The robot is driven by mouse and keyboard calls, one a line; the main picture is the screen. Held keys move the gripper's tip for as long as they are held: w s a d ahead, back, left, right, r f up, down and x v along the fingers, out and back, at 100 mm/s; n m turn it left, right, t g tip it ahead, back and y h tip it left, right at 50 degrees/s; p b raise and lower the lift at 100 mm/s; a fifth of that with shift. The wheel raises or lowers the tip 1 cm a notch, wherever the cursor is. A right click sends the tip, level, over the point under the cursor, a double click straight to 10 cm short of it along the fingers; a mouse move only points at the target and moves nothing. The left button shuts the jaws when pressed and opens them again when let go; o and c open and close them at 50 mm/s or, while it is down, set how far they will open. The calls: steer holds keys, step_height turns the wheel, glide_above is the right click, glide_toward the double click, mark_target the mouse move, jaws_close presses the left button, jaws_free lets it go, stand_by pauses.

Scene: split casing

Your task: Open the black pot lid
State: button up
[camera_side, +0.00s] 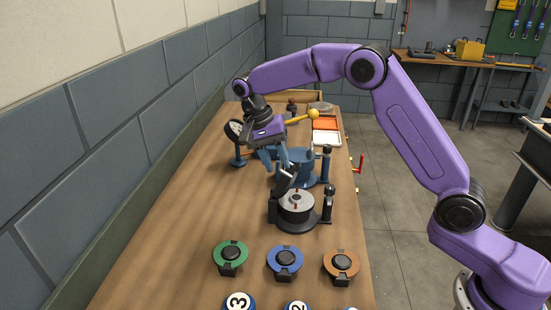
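The black pot (291,222) stands on the bench, with a round grey top face (297,200) and a small red mark showing on it. A dark flap, which looks like its lid (282,184), stands tilted up at the pot's upper left side. My gripper (275,163) is just above and behind this flap, pointing down, with its blue fingers apart. I cannot tell whether a finger touches the flap. A blue pot (292,178) stands just behind the black one, partly hidden by my gripper.
Green (230,253), blue (285,259) and brown (341,263) round parts with black centres stand in front. A dark post (328,203) rises right of the black pot.

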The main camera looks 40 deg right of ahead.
steer(key=shift+w+r, duration=0.1)
steer(key=v, duration=1.1)
steer(key=shift+a+r, duration=0.2)
steer(key=shift+r, duration=0.15)
steer(key=shift+c, duration=0.3)
